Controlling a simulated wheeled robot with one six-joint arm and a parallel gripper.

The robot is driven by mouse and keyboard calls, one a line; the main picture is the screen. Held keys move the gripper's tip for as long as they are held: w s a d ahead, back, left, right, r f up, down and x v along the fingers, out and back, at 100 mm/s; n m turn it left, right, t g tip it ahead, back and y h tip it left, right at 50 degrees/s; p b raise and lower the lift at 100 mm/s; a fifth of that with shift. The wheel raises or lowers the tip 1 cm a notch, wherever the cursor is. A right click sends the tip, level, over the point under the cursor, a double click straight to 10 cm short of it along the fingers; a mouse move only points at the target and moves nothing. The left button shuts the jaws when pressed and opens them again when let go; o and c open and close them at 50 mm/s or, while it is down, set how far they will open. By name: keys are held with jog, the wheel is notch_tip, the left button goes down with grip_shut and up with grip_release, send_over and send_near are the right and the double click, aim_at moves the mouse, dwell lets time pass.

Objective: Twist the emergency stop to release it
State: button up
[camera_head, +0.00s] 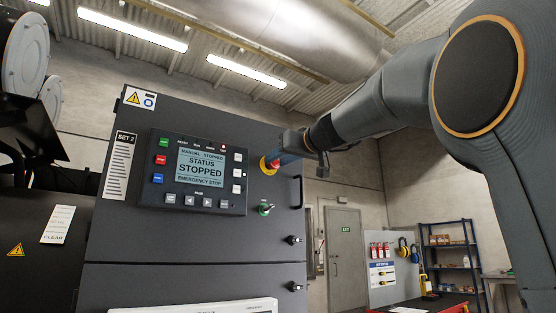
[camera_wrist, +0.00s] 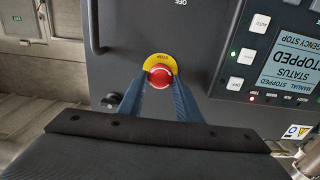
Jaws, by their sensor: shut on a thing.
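The emergency stop is a red mushroom button (camera_wrist: 160,76) on a yellow round plate (camera_wrist: 160,60), on the dark cabinet front. In the head view its yellow plate (camera_head: 267,166) shows right of the control panel, with the red head mostly hidden by my fingers. My gripper (camera_head: 279,161) reaches it from the right. In the wrist view the two blue fingers of my gripper (camera_wrist: 160,84) lie on either side of the red head, shut on it. The panel screen (camera_head: 201,167) reads "MANUAL STOPPED", "STATUS STOPPED" and "EMERGENCY STOP".
A vertical handle (camera_head: 301,192) stands at the cabinet's right edge, close to my gripper. Black latches (camera_head: 293,240) are lower down. A door (camera_head: 343,250) and a blue shelf (camera_head: 450,257) stand behind.

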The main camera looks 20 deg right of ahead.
jog(key=shift+m+b, duration=0.45)
jog(key=shift+m, duration=1.35)
jog(key=shift+d+m, duration=0.1)
jog(key=shift+m, duration=1.9)
jog(key=o, duration=1)
jog(key=b+v, duration=0.2)
jog(key=v, duration=0.5)
jog(key=shift+s+d+b, duration=0.1)
jog(key=shift+s+b, duration=0.2)
jog(key=shift+b, duration=0.05)
